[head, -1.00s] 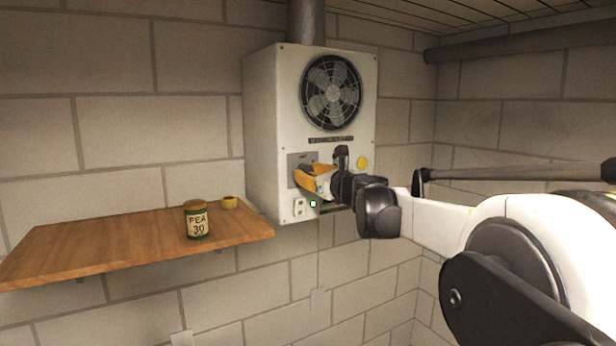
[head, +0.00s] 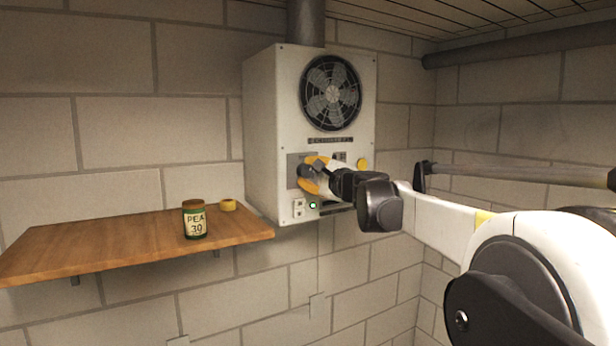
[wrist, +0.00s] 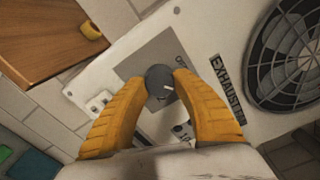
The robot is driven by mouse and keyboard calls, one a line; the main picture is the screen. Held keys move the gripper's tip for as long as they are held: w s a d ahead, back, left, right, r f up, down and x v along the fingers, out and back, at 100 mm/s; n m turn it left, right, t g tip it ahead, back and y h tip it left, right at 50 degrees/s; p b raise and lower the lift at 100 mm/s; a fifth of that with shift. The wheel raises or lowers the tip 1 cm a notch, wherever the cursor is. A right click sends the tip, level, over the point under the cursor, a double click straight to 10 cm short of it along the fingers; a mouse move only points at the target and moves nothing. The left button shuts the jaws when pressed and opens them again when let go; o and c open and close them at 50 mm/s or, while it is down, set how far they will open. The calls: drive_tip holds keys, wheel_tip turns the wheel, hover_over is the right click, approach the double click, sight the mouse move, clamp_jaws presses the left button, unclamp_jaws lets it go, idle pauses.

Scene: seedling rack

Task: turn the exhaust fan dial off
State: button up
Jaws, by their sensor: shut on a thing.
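The exhaust fan box (head: 262,130) is a white cabinet on the wall with a round dark fan grille (head: 331,92) on its front. Its dark dial (wrist: 160,80) sits on a grey plate in the wrist view, with a pale pointer mark on its face. In the head view the dial (head: 306,171) shows between the fingertips. My gripper (wrist: 161,81) has its two yellow fingers on opposite sides of the dial, shut on it. The gripper also shows in the head view (head: 312,175). Most lettering on the plate is hidden.
A wooden shelf (head: 120,243) is left of the box. It bears a labelled can (head: 195,222) and a small yellow roll (head: 228,205). A white socket (head: 298,208) and a yellow round button (head: 362,164) are on the box near my gripper.

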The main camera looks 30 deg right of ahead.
drive_tip(key=n+b, duration=0.1)
drive_tip(key=n, duration=0.4)
drive_tip(key=shift+n, duration=0.3)
drive_tip(key=n, duration=0.4)
drive_tip(key=shift+r+n, duration=0.15)
drive_tip(key=shift+n, duration=0.25)
drive_tip(key=o, duration=1.2)
drive_tip(key=s, duration=1.2)
drive_tip(key=shift+d, duration=0.25)
drive_tip(key=shift+b, duration=0.3)
